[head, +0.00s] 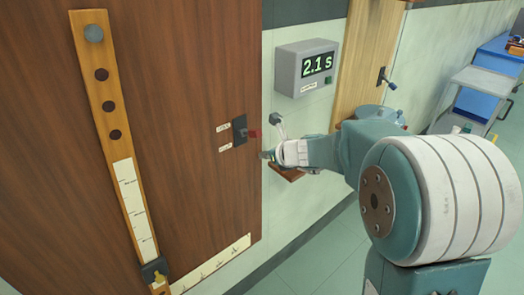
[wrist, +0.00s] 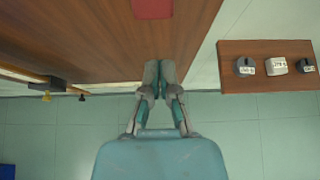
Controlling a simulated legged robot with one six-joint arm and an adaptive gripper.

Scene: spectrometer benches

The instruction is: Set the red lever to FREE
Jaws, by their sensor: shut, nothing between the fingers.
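The red lever (head: 252,134) sticks out from a dark plate (head: 239,130) near the right edge of the brown wooden panel. Two small white labels lie left of the plate, one above the other; their words are too small to read. In the wrist view a red block (wrist: 153,8), likely the lever, shows at the top edge, cut off. My gripper (head: 268,154) is below and slightly right of the lever in the head view, apart from it. In the wrist view my gripper (wrist: 160,66) has its fingers together and empty, below the red block.
A grey timer box (head: 306,68) reading 2.1 s hangs on the wall right of the panel. A wooden strip (head: 125,150) with a white scale runs down the panel. A trolley (head: 485,80) stands at far right.

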